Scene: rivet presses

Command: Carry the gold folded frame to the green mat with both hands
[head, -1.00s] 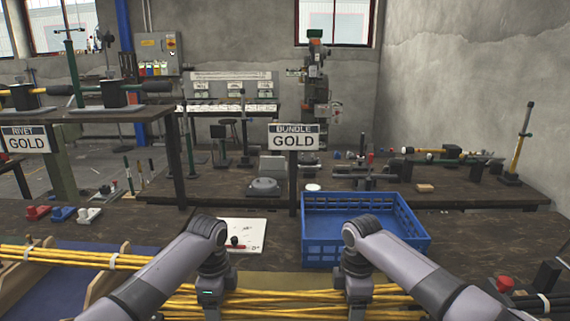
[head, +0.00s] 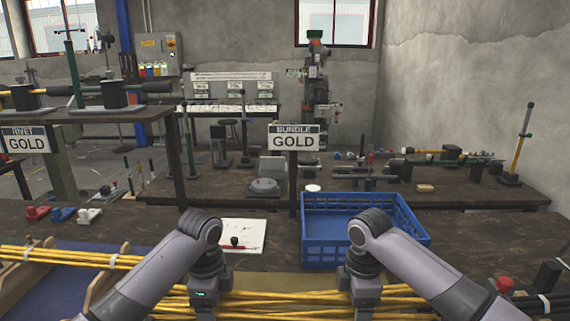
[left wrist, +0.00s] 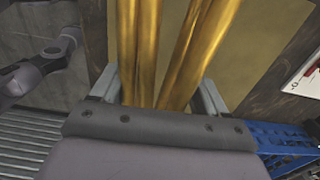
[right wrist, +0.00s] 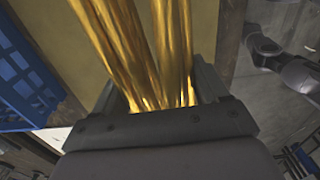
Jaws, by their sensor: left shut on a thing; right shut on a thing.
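A bundle of long gold rods (head: 282,299) lies crosswise at the bottom of the head view; I cannot make out a folded frame shape. My left gripper (head: 203,304) is shut on the bundle's left part, and my right gripper (head: 366,303) is shut on its right part. Both wrist views show the gold rods between the fingers, in the left wrist view (left wrist: 170,50) and the right wrist view (right wrist: 125,45). A tan-olive mat (head: 290,279) lies just behind and under the bundle. No clearly green mat shows. The bundle's underside is hidden.
A blue crate (head: 365,252) stands behind my right gripper. A white sheet with a red-and-black tool (head: 243,235) lies left of it, near the "BUNDLE GOLD" sign (head: 294,138). Another tied gold bundle (head: 60,256) rests in a wooden rack at left. A red knob (head: 505,284) is at right.

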